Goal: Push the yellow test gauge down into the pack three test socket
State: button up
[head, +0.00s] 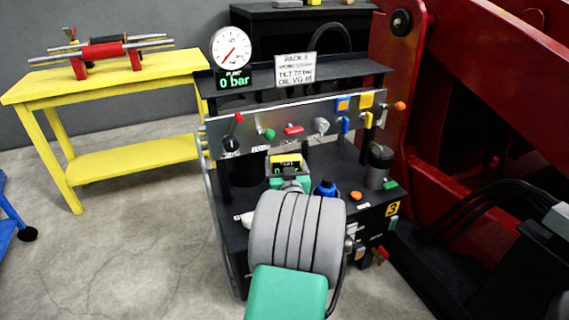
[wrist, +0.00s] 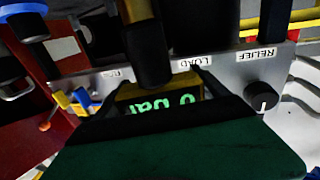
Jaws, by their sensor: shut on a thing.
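The yellow test gauge (head: 286,160) is in front of the valve panel of pack three, marked by a sign (head: 296,70) and a yellow "3" plate (head: 392,210). My gripper (head: 290,183) is shut on the gauge, mostly hidden behind my grey wrist in the head view. In the wrist view the gauge (wrist: 160,93) sits between the dark fingers (wrist: 160,108), its display reading 0 bar upside down. A black collar and brass stem (wrist: 148,55) extend from it towards the picture's top. I cannot make out the test socket or tell whether the stem touches it.
The panel (head: 290,128) carries several coloured knobs and levers; a RELIEF knob (wrist: 263,97) is close in the wrist view. A blue-capped part (head: 325,188) and a dark cylinder (head: 379,165) stand right of the gauge. A red machine frame (head: 470,110) is further right; a yellow bench (head: 130,75) is left.

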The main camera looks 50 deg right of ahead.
notch_tip(320, 180, down, 3)
jog(key=shift+r+b, duration=0.1)
jog(key=shift+b, duration=1.75)
dwell(0.6)
jog(key=shift+f+b, duration=2.55)
jog(key=shift+b, duration=0.05)
jog(key=o, duration=1.6)
jog(key=shift+f, duration=0.1)
jog(key=p+v, duration=0.1)
jog(key=v, duration=0.7)
jog(key=shift+w+p, duration=0.1)
jog(key=shift+p, duration=0.2)
